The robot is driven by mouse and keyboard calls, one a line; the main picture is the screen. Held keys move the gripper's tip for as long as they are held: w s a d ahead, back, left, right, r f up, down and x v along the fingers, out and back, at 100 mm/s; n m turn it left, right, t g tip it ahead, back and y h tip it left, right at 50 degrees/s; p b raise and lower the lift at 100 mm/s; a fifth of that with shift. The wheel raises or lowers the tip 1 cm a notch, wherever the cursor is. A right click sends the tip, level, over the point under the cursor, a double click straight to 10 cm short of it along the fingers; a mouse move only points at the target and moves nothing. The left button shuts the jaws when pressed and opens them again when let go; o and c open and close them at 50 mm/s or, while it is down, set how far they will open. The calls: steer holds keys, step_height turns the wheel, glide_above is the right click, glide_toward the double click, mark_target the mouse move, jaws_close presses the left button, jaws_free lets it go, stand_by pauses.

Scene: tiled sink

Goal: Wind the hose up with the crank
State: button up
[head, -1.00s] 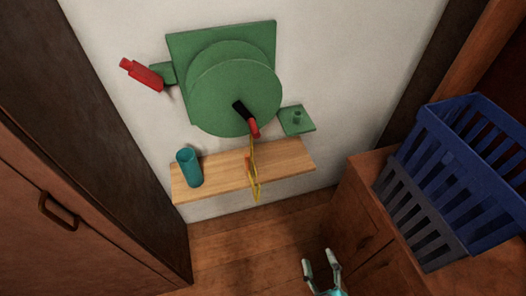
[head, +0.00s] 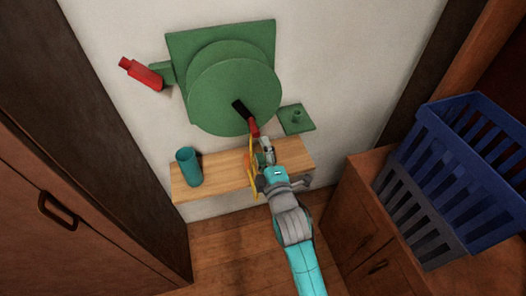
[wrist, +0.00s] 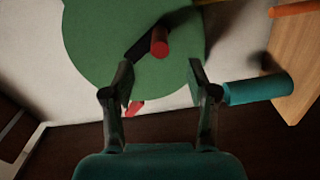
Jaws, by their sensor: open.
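The green reel drum (head: 225,95) is mounted on the wall. A black crank arm (head: 241,108) on its face points down and right to a red handle (head: 254,128). The yellow hose (head: 252,170) hangs below the drum, past the shelf, partly hidden by my arm. My gripper (head: 267,152) is just below the handle in the head view. In the wrist view my gripper (wrist: 161,72) is open and empty. The red handle (wrist: 160,41) shows between and beyond its fingertips, apart from them. The green drum (wrist: 105,40) fills the background.
A teal cup (head: 189,167) stands on the left of the wooden shelf (head: 222,172). A red piece (head: 141,75) sits left of the reel, a green bracket (head: 297,119) right. A blue basket (head: 465,160) stands on the cabinet at right. A brown door is at left.

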mark_target(253, 126)
steer(key=shift+x, duration=5.2)
steer(key=c, duration=1)
steer(key=shift+c, duration=0.2)
